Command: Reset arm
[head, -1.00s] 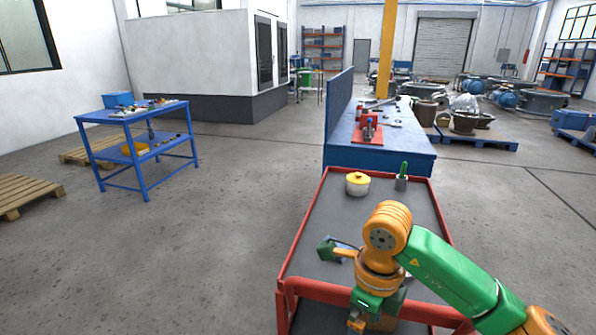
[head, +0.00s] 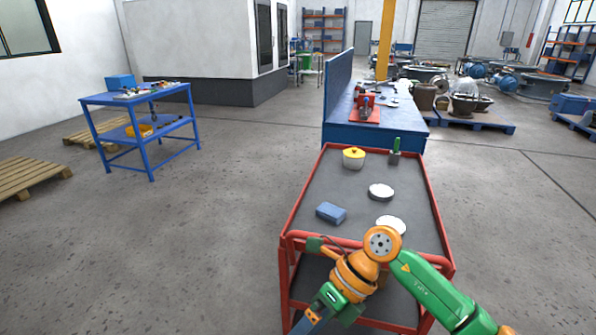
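My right arm comes in from the lower right, its green and orange links bent at the near end of the red cart (head: 427,240). Its orange and green wrist points down and left, beside the cart's near left corner. The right gripper is not clearly visible; the end of the arm runs to the bottom edge of the picture, so its fingers cannot be made out. My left arm and gripper are not in view.
A blue workbench (head: 375,136) stands behind.

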